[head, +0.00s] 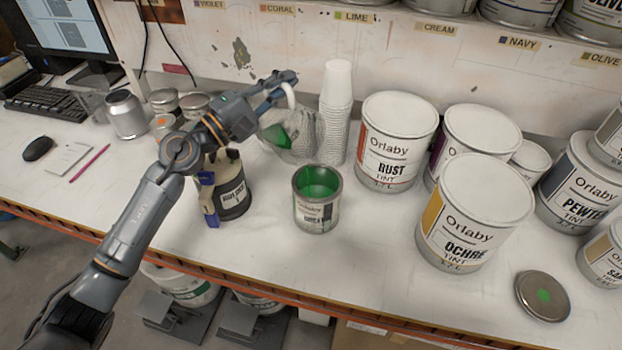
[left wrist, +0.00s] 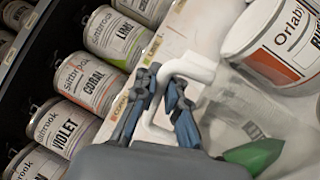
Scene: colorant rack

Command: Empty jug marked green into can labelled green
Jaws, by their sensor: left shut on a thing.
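A clear jug (head: 298,145) with a white handle and a green patch stands out behind and left of the open can. I cannot tell whether the patch is a mark or liquid. My left gripper (head: 284,88) is shut on the jug's handle. The wrist view shows the fingers (left wrist: 165,103) at the white handle, with the clear jug body (left wrist: 232,115) to the right. The jug looks tilted; whether it touches the bench is unclear. The small open can (head: 318,212) holds green paint and stands upright; its label is too small to read surely. My right gripper is not in view.
A stack of white cups (head: 336,110) stands right beside the jug. Large cans, rust (head: 392,140) and ochre (head: 470,215), stand to the right. A dark can with a clamp (head: 232,188) is left of the open can. A green-dotted lid (head: 543,297) lies front right.

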